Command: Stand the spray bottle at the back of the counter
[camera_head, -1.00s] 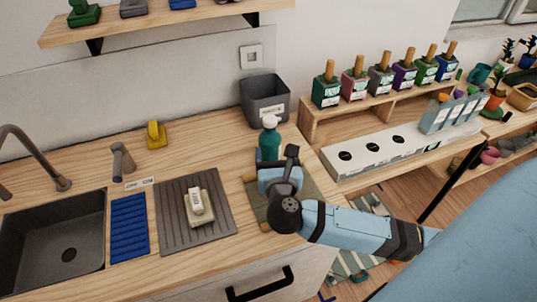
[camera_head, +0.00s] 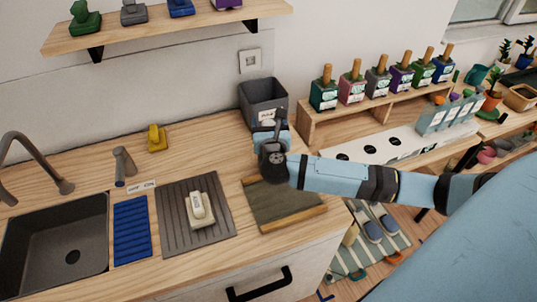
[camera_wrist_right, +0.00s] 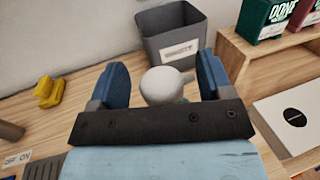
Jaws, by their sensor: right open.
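The spray bottle's rounded white head (camera_wrist_right: 168,84) shows in the right wrist view between the two blue fingers of my right gripper (camera_wrist_right: 161,70). The fingers stand apart, with visible gaps on both sides of the head. Only a sliver of the green body shows below it. In the head view my right gripper (camera_head: 269,132) is over the back of the counter (camera_head: 205,150), just in front of the grey bin, and hides most or all of the bottle. My left gripper is not in view.
The grey bin (camera_head: 263,91) stands close behind my right gripper. A green-grey board (camera_head: 285,208) lies in front of it. A yellow object (camera_head: 157,138) sits at the back left. A soap-like block (camera_head: 200,210) rests on the ribbed mat (camera_head: 175,208). Bare counter lies between.

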